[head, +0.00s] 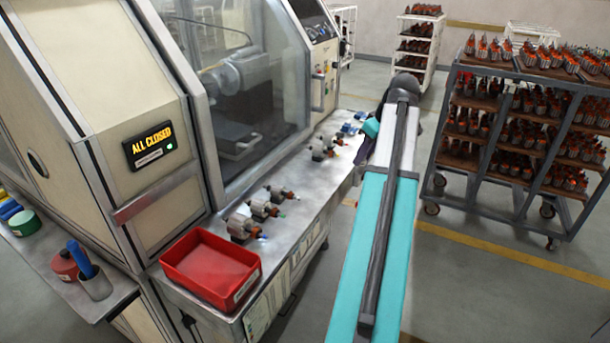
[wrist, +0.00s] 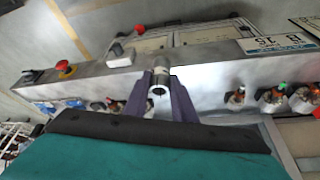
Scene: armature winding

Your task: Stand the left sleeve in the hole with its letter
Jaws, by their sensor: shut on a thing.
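In the wrist view, my gripper (wrist: 160,92) is shut on a short grey metal sleeve (wrist: 159,77). The sleeve sits between the two purple fingers, with its dark open end showing. It appears clear of the metal ledge (wrist: 210,90) behind it. No letter can be read on the sleeve, and I cannot tell from these views whether it is the left one. No lettered hole can be made out.
The machine's ledge (head: 308,183) carries several armatures (head: 265,208), small blue pieces (head: 350,128) and a red tray (head: 210,268). A loaded cart (head: 515,135) stands to the right. A red button (wrist: 65,67) and a label (wrist: 275,43) show in the wrist view.

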